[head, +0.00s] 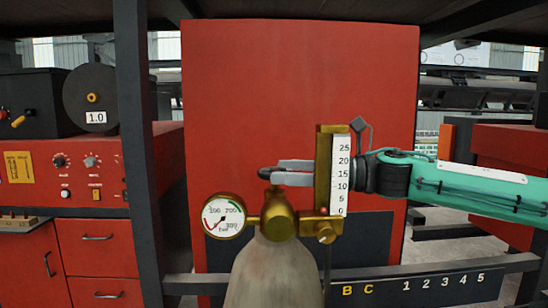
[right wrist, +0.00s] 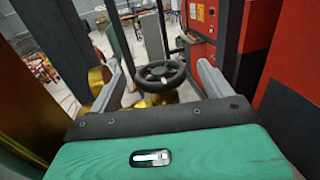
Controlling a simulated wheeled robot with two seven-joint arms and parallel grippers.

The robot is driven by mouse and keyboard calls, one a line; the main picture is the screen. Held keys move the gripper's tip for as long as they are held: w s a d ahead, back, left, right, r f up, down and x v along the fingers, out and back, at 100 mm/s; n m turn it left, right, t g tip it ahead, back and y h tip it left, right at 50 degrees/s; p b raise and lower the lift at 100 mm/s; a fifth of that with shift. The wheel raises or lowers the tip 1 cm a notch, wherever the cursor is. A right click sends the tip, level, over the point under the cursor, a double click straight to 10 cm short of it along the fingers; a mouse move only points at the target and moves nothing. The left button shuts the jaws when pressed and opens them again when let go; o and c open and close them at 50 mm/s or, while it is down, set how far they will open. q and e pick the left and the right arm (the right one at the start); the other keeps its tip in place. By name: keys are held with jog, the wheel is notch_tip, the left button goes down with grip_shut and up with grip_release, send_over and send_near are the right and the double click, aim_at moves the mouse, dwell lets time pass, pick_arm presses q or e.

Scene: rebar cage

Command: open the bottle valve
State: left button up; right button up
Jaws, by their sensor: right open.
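The grey bottle (head: 275,278) stands upright at the bottom middle of the head view. A brass valve body (head: 278,218) sits on its top. The black valve handwheel (right wrist: 160,74) shows in the right wrist view. In the head view only a dark part of the handwheel (head: 266,174) shows, beyond the fingers. My right gripper (head: 280,172) comes in from the right, level with the wheel above the brass body. In the right wrist view the right gripper (right wrist: 160,66) is open, with one finger on each side of the wheel and visible gaps. My left gripper is out of view.
A round pressure gauge (head: 223,217) sticks out left of the valve. A brass flow meter with a white scale (head: 341,172) stands close beside my right gripper. A red panel (head: 250,90) is behind. A dark post (head: 133,120) stands at left.

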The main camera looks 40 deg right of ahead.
jog(key=shift+p+x, duration=0.6)
jog(key=shift+x, duration=0.95)
jog(key=c, duration=1)
